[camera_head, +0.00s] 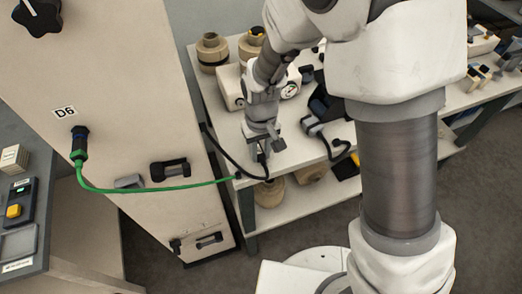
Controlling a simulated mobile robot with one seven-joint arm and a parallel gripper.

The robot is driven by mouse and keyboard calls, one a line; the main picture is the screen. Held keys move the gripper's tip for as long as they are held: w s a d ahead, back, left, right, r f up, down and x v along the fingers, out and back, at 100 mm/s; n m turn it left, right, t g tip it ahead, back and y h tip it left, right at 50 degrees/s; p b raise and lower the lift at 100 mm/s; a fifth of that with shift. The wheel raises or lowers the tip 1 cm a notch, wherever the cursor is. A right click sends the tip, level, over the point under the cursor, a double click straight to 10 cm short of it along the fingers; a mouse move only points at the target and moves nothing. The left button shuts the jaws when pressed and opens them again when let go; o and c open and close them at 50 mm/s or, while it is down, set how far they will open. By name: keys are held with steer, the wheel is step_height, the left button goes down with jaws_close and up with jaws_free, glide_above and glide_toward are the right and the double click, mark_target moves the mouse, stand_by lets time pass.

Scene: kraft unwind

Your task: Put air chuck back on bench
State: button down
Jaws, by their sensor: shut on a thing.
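My gripper (259,154) is over the near left part of the bench (228,113), pointing down with its fingers closed. It is shut on a small dark thing that I take to be the air chuck; the fingers hide most of it, so its shape is unclear. A black hose (224,155) runs across the near left corner of the bench and curves up toward the fingers. I cannot tell whether the held thing touches the bench top.
A white unit with a round gauge (290,90) and tan cores (212,51) stand behind my gripper. Dark tools (321,108) lie to its right. At left, a tall cabinet (113,75) marked D6 has a green hose (155,190) reaching the bench corner. A lower shelf holds more cores.

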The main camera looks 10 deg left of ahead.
mark_target(261, 155)
steer(key=c, duration=0.7)
jaws_free()
steer(key=shift+f, duration=0.1)
steer(key=shift+o, duration=0.2)
step_height(261, 155, up, 12)
steer(key=p, duration=0.1)
steer(key=s+d+r+m+t+y, duration=0.1)
steer(key=s+d+r+m+t, duration=0.15)
steer(key=d+r, duration=0.85)
steer(key=s+d+r+m+t+h, duration=0.1)
steer(key=s+d+r+m+t, duration=0.2)
steer(key=s+d, duration=0.5)
steer(key=shift+s+d+r+m, duration=0.15)
steer(key=shift+d+r+m, duration=0.35)
steer(key=shift+d, duration=1.15)
steer(key=shift+r, duration=0.1)
